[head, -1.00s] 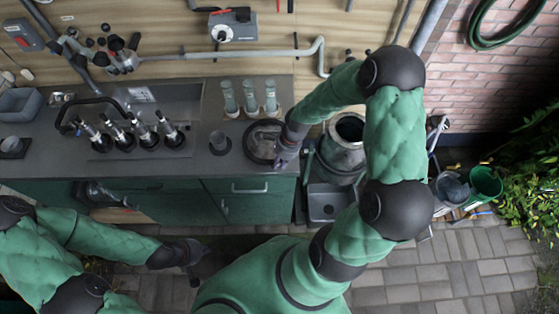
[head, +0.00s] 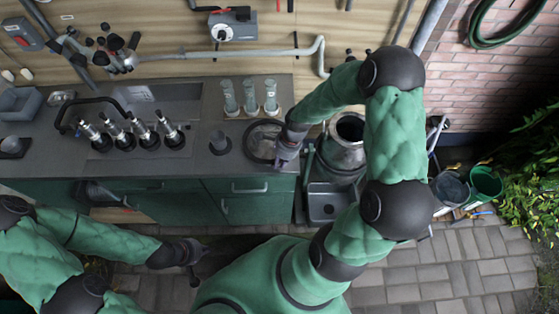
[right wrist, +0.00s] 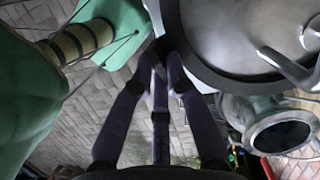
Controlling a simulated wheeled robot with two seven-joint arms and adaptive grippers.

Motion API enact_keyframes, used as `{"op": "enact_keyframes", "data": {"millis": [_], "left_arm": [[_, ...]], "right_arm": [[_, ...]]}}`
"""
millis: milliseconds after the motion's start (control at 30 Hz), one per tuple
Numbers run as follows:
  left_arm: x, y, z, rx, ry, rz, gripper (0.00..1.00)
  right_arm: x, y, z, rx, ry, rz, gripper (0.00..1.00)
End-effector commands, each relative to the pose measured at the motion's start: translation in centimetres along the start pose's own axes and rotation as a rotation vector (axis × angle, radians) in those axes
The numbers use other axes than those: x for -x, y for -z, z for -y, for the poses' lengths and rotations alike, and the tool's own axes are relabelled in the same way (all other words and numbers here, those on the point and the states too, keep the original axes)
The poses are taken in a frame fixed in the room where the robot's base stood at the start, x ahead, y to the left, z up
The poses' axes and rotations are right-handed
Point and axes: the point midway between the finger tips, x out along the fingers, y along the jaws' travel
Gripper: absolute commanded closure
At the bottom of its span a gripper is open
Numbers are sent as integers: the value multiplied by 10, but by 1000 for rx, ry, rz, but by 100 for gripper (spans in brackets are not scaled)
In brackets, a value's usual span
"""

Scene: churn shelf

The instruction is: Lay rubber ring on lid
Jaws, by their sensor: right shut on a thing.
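The lid (head: 264,141) is a grey round disc lying flat near the right end of the counter, with a handle in the right wrist view (right wrist: 285,66). A dark ring-like band, which looks like the rubber ring (head: 248,141), runs around the lid's edge; it also shows as a dark curved band in the right wrist view (right wrist: 196,62). My right gripper (head: 284,161) is at the lid's right front edge, shut on the ring's rim; its fingers also show in the right wrist view (right wrist: 160,75). My left gripper (head: 200,254) hangs before the counter, its fingers too dark to read.
A metal churn (head: 343,150) stands right of the counter, close to my right forearm. A grey basin (head: 325,203) sits below the churn.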

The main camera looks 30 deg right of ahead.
Motion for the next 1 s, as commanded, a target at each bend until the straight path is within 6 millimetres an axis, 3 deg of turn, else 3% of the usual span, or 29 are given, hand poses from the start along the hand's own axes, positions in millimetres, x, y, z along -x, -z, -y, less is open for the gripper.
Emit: {"op": "enact_keyframes", "data": {"millis": [100, 133, 200, 233, 667, 1000], "left_arm": [[0, 0, 0, 0, 0, 0, 100], [0, 0, 0, 0, 0, 0, 100], [0, 0, 0, 0, 0, 0, 100], [0, 0, 0, 0, 0, 0, 100], [0, 0, 0, 0, 0, 0, 100], [0, 0, 0, 0, 0, 0, 100]], "right_arm": [[0, 0, 0, 0, 0, 0, 100], [0, 0, 0, 0, 0, 0, 82], [0, 0, 0, 0, 0, 0, 62], [0, 0, 0, 0, 0, 0, 57], [7, 0, 1, 0, 3, 0, 57], [67, 0, 2, 0, 6, 0, 57]]}}
